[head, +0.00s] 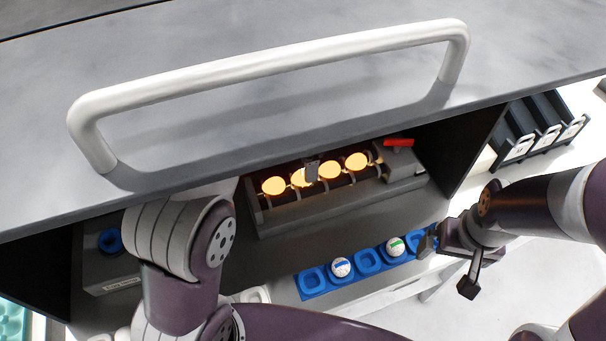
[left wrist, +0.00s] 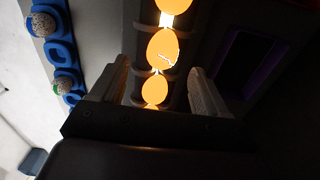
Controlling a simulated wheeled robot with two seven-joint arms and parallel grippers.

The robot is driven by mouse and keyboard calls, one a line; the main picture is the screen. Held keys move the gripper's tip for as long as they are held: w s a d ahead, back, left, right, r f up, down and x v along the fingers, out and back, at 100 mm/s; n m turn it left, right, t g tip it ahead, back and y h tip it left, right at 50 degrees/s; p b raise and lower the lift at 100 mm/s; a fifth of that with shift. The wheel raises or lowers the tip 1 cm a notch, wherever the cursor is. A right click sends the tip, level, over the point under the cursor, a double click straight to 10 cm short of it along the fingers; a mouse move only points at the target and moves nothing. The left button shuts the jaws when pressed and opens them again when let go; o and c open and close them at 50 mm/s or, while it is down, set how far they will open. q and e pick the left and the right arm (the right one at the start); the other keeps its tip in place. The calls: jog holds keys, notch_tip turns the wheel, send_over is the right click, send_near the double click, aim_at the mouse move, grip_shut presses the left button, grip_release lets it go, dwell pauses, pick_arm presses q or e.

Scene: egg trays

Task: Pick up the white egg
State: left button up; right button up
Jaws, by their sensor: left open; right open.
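Several eggs glow orange on a lit roller rack (head: 262,225) inside the dark box; the light hides their shell colour. One glowing egg (left wrist: 162,48) with a bright crack-like line lies between the spread fingers of my left gripper (left wrist: 158,70), which is open and holds nothing. In the head view a small part of that gripper (head: 311,168) shows over the row. Two whitish speckled eggs sit in a blue tray, one with a blue mark (head: 342,267) and one with a green mark (head: 395,247). My right gripper (head: 449,264) is open at the tray's right end.
The blue tray (head: 312,281) has empty cups. A grey lid with a white handle (head: 270,70) overhangs the rack. A red switch (head: 398,142) is at the rack's right end. Black holders (head: 540,130) stand at the right. A grey box with a blue ring (head: 110,240) is at the left.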

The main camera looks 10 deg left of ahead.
aim_at(302, 172)
pick_arm(q)
jog(key=f, duration=0.1)
jog(key=f+p, duration=0.1)
jog(key=f, duration=0.2)
jog(key=shift+a+f+p, duration=0.15)
jog(key=shift+a+p, duration=0.15)
jog(key=shift+p, duration=0.1)
jog(key=shift+f, duration=0.5)
jog(key=c, duration=0.7)
jog(key=shift+r, duration=0.1)
